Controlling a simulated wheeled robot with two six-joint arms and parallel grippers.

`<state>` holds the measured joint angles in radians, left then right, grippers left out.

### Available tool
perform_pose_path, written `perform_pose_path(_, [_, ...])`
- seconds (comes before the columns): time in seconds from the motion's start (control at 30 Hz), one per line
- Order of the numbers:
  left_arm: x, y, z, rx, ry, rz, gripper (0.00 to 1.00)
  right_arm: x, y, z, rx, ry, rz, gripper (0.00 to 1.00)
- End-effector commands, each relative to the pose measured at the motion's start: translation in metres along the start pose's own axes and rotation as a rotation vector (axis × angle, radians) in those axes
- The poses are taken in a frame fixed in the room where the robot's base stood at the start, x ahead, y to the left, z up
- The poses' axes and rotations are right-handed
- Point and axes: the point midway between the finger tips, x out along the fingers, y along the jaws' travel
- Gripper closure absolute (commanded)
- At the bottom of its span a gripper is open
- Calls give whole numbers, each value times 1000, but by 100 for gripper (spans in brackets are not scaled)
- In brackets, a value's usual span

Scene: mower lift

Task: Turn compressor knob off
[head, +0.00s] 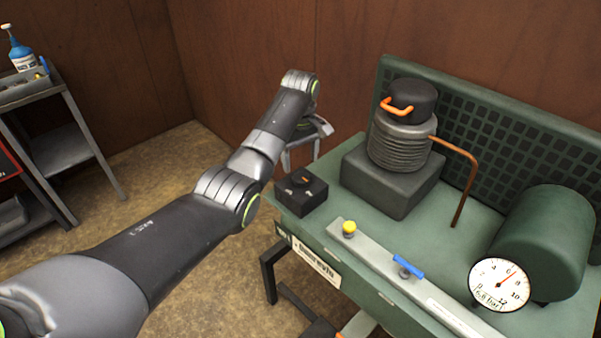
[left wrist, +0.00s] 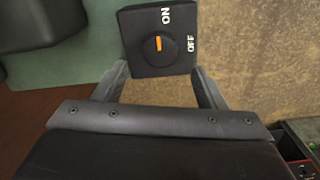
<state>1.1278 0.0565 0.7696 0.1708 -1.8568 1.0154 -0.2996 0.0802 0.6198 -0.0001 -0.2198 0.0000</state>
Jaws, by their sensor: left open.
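The black switch box (head: 300,194) sits on the near left corner of the green bench. Its round knob (left wrist: 150,50) has an orange mark (left wrist: 158,43) that points toward the word ON in the left wrist view; OFF is printed to the right of the knob. In the head view the knob shows only as a small orange patch. My left gripper (head: 302,158) is behind the box in the head view, partly hidden by my arm. In the left wrist view its open fingers (left wrist: 161,82) are on either side of the box's near edge, with nothing held. My right gripper is out of view.
The compressor pump (head: 401,140) stands on a dark block right of the box, with a copper pipe (head: 464,180) and green tank (head: 545,245). A gauge (head: 498,285), yellow button (head: 349,228) and blue lever (head: 407,266) are along the front. A shelf cart (head: 60,150) stands left.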

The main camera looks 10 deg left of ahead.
Motion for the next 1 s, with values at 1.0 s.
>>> perform_pose_path(1.0, [54,0,0,1,0,0,75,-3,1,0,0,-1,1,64])
